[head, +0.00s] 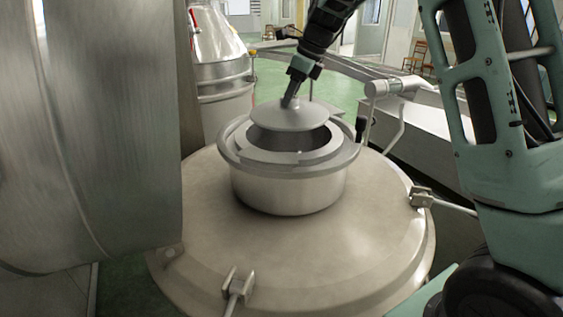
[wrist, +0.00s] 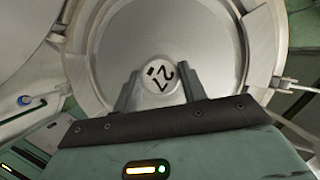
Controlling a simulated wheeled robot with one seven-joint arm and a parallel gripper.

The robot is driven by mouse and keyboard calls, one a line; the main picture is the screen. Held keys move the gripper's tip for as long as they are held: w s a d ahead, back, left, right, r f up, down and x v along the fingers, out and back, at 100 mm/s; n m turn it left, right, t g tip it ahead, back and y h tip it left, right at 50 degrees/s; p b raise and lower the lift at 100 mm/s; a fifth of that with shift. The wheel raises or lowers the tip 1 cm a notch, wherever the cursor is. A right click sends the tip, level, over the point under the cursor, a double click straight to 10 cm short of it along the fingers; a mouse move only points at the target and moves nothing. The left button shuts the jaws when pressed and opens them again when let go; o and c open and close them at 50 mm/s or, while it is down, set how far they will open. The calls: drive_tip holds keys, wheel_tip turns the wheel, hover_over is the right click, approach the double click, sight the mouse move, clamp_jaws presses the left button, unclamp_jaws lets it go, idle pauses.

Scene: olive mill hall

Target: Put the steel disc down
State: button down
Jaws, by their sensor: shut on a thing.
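The steel disc (head: 290,116) is a round, pale metal plate. My gripper (head: 290,98) is shut on the disc's middle and holds it, slightly tilted, above the open round neck of a large steel vessel (head: 300,240). In the head view a dark opening shows below the disc inside the neck's rim (head: 290,178). The disc appears apart from the rim.
A large steel drum (head: 85,130) stands close on the left. Another steel vessel (head: 222,75) stands behind. A pipe with a handle (head: 395,87) runs at the right of the neck. Clamps (head: 420,196) sit at the vessel lid's edge. Green floor (head: 340,90) shows beyond.

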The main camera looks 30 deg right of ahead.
sight(312, 110)
wheel_tip(312, 110, down, 18)
drive_tip(key=p, duration=0.5)
drive_tip(key=shift+r, duration=0.2)
drive_tip(key=shift+f, duration=0.1)
drive_tip(key=c, duration=0.8)
unclamp_jaws()
drive_tip(key=b+v, duration=0.3)
drive_tip(key=v, duration=0.9)
